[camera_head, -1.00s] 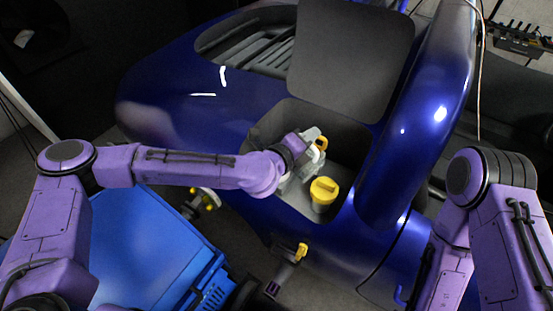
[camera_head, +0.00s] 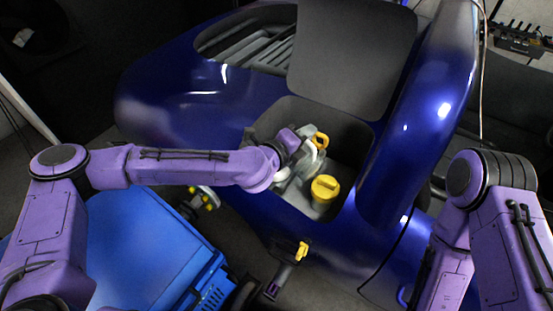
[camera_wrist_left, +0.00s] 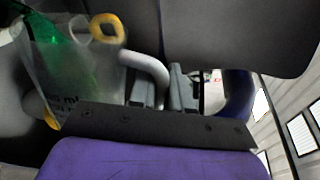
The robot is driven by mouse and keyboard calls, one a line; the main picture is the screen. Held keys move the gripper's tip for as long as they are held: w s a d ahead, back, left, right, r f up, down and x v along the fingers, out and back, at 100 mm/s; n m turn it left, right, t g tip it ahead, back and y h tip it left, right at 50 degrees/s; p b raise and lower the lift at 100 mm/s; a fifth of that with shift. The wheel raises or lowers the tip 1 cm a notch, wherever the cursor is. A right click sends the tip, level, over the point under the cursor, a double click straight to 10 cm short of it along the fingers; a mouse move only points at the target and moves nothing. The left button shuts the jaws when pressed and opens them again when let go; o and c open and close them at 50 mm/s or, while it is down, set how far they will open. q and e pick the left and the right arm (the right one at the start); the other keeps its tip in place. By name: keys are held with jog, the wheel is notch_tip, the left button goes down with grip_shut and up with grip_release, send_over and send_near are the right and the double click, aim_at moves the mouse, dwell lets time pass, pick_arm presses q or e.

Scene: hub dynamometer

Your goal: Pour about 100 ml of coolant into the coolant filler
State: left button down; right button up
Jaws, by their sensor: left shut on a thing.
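My left gripper (camera_head: 298,148) reaches into the open bay of the blue vehicle. In the left wrist view its fingers (camera_wrist_left: 162,92) are shut at the pale curved handle (camera_wrist_left: 150,68) of a clear jug (camera_wrist_left: 85,88). The jug bears "ml" print, and green liquid (camera_wrist_left: 62,48) shows at its upper left; it looks tilted. A yellow ring (camera_head: 321,140) lies just beyond the gripper and also shows by the jug in the left wrist view (camera_wrist_left: 107,28). A yellow cap (camera_head: 325,188) stands to the right and nearer. The jug's spout and any flow cannot be made out.
The bay walls (camera_head: 345,128) enclose the gripper closely. A dark raised lid (camera_head: 350,60) stands behind it.

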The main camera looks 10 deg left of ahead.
aim_at(319, 160)
pick_arm(q)
jog(key=shift+w+a+f+b, duration=0.2)
jog(key=shift+f+b, duration=0.1)
jog(key=shift+b, duration=0.15)
jog(key=shift+s+d+r+p, duration=0.2)
jog(key=shift+r+p, duration=0.3)
jog(key=shift+p, duration=0.15)
jog(key=shift+s+d+r+p, duration=0.15)
jog(key=shift+d+r+p, duration=0.05)
jog(key=shift+r+p, duration=0.35)
jog(key=s+d+m+b, duration=0.1)
jog(key=s+d+m+t+b, duration=0.1)
jog(key=d+m, duration=0.1)
jog(key=shift+s+f+y+b, duration=0.2)
jog(key=shift+f+y+b, duration=0.1)
jog(key=shift+f+b, duration=0.1)
jog(key=shift+d+r+m, duration=0.15)
jog(key=shift+r+m, duration=0.05)
jog(key=shift+m, duration=0.1)
jog(key=shift+s+d+f+m+t+b, duration=0.1)
jog(key=shift+f+m+t+b, duration=0.2)
jog(key=shift+f+m+b, duration=0.45)
jog(key=shift+d, duration=0.15)
jog(key=shift+s, duration=0.1)
